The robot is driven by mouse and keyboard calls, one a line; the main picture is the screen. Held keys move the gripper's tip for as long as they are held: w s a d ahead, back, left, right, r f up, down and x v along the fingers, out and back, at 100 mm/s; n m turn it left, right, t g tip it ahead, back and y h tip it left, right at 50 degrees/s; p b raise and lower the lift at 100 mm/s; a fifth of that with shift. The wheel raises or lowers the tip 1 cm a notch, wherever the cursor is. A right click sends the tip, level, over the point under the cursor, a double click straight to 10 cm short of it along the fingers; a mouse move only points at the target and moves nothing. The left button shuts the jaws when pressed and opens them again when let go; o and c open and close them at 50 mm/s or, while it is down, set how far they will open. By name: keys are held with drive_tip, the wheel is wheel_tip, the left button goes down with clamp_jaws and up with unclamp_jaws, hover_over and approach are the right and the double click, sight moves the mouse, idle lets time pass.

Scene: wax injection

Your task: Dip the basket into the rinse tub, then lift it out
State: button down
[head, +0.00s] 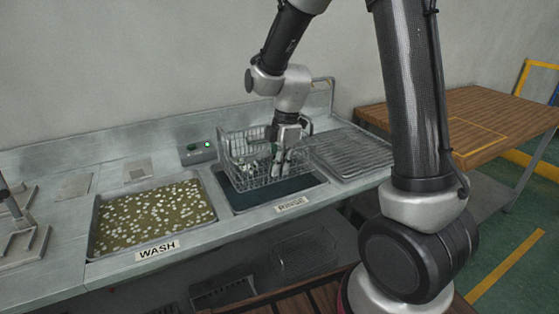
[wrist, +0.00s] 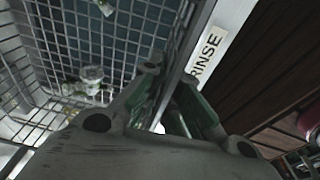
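The wire basket (head: 237,157) is over the rinse tub (head: 246,204), roughly level, with its bottom close to the dark liquid. I cannot tell whether its bottom touches the liquid. Small whitish and green pieces (wrist: 92,74) are inside the basket. My gripper (head: 283,170) points down at the basket's right part. In the wrist view its two green-padded fingers (wrist: 172,88) come close together around the basket's wall beside the RINSE label, and they look shut on it. The fingertips' exact contact is partly hidden.
The wash tub (head: 94,235), with cloudy, foam-flecked liquid, is left of the rinse tub. A ribbed drain rack (head: 350,153) is on the right. A control box with a green light (head: 197,153) is behind. A wooden table (head: 490,115) stands farther right.

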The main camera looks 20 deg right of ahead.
drive_tip(key=shift+f, duration=5.2)
idle(2.8)
